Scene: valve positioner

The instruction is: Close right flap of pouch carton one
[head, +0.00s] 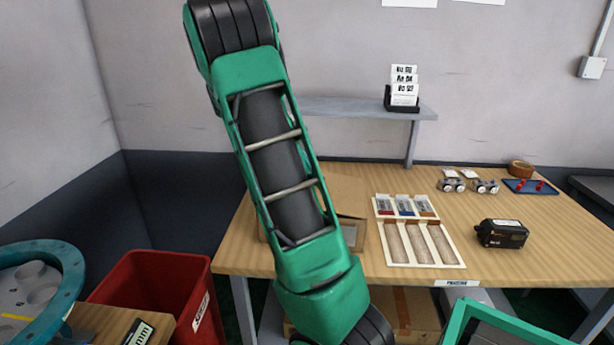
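A brown cardboard carton (345,192) stands on the left part of the wooden table in the head view. My green and black arm crosses in front of it and hides most of it. Only its right part shows, with a darker brown area and a small pale patch low on its front. I cannot tell how its right flap stands, or whether this is pouch carton one. My gripper is not in view; the arm runs out of the bottom of the picture.
On the table (560,225), a white tray (455,255) with compartments, small coloured packs (405,207) and a black device (502,233) stand right of the carton. Another carton (415,305) is below. A red bin (150,285) stands left. A shelf (345,106) is behind.

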